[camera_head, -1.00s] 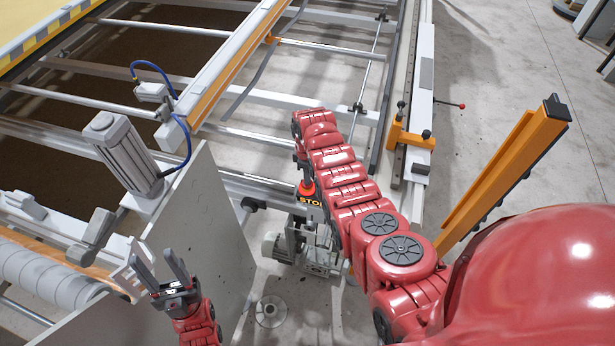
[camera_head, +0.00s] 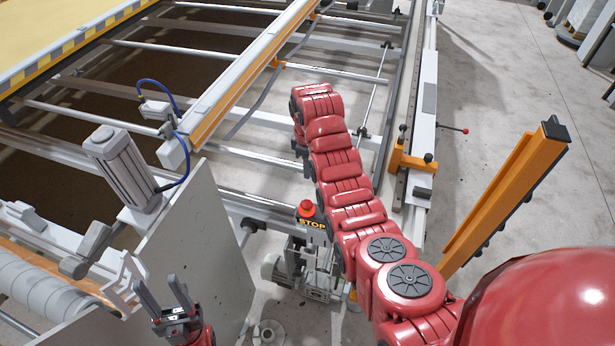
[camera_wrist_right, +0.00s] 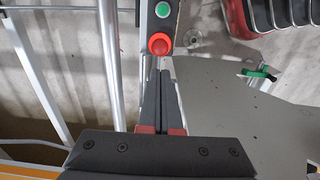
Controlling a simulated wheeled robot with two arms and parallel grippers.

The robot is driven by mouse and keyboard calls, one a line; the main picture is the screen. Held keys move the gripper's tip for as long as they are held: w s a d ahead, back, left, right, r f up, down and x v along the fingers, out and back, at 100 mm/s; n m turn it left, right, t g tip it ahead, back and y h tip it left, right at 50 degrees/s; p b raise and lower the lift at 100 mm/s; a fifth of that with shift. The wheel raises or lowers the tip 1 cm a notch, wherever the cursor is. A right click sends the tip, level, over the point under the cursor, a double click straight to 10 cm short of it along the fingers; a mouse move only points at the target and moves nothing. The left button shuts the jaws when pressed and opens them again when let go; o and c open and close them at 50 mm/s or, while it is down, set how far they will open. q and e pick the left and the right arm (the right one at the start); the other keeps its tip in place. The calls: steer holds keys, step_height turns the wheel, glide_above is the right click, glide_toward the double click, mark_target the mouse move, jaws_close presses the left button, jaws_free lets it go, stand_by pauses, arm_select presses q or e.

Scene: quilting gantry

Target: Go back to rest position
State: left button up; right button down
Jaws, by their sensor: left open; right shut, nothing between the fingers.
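My left gripper (camera_head: 166,306) is low on the left in the head view, its two dark fingers spread and empty, in front of the grey panel. My right arm reaches forward through the middle of the head view, and its gripper is hidden behind the arm there. In the right wrist view my right gripper (camera_wrist_right: 164,78) is shut with its fingers together and nothing between them. A red stop button (camera_head: 306,209) with a STOP label stands below my right arm. In the wrist view the red button (camera_wrist_right: 160,44) shows just beyond the fingertips, with a green button (camera_wrist_right: 162,10) beside it.
The grey panel (camera_head: 200,260) stands close to my left gripper. The quilting frame's rails (camera_head: 240,85) fill the upper left. An orange post (camera_head: 510,185) rises at the right. Open floor (camera_head: 500,80) lies beyond it.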

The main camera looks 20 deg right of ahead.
steer(key=shift+w+a+r, duration=0.1)
steer(key=shift+w+r, duration=0.05)
stand_by(0.4)
